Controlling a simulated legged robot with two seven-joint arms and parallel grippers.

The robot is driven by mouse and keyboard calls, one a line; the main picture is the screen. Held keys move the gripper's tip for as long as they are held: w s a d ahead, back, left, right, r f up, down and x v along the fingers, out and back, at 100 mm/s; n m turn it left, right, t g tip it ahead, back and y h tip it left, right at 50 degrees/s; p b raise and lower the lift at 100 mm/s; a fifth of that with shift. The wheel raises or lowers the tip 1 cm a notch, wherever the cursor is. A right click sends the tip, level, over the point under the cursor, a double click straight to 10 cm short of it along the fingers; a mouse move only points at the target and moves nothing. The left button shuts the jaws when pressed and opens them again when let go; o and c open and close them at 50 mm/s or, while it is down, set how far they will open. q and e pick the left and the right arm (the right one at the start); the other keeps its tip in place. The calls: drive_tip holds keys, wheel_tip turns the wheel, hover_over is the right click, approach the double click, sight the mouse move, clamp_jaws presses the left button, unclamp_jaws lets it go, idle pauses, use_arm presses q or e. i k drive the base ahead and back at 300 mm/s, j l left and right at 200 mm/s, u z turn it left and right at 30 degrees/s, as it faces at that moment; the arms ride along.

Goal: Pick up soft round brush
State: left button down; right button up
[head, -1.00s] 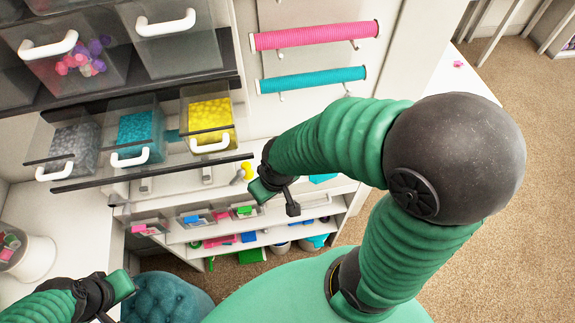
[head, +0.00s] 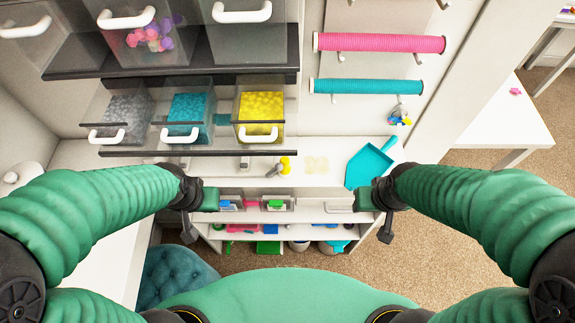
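I cannot make out a soft round brush for certain. A small yellow-topped item with a grey part (head: 282,166) lies on the white counter (head: 325,180), and a teal dustpan (head: 369,164) lies at the counter's right. My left gripper (head: 198,212) is in front of the counter's left part, below the drawers.
Clear drawers with grey, teal (head: 188,108) and yellow (head: 261,104) contents hang above the counter. Pink (head: 380,43) and teal (head: 365,86) rolls are on the wall. Lower shelves hold small boxes. A teal tufted stool (head: 178,277) stands below left. Carpet (head: 470,245) is open at right.

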sight(286, 172)
drive_tip(key=l+u, duration=0.1)
drive_tip(key=l, duration=0.45)
drive_tip(key=k+l+u, duration=0.1)
drive_tip(key=l, duration=0.45)
drive_tip(key=i+l+u, duration=0.1)
drive_tip(key=l+u, duration=0.2)
drive_tip(key=l, duration=0.7)
drive_tip(key=l+u, duration=0.3)
drive_tip(key=l, duration=0.65)
drive_tip(key=i+l+u, duration=0.1)
drive_tip(key=i+l, duration=0.15)
drive_tip(key=l, duration=0.15)
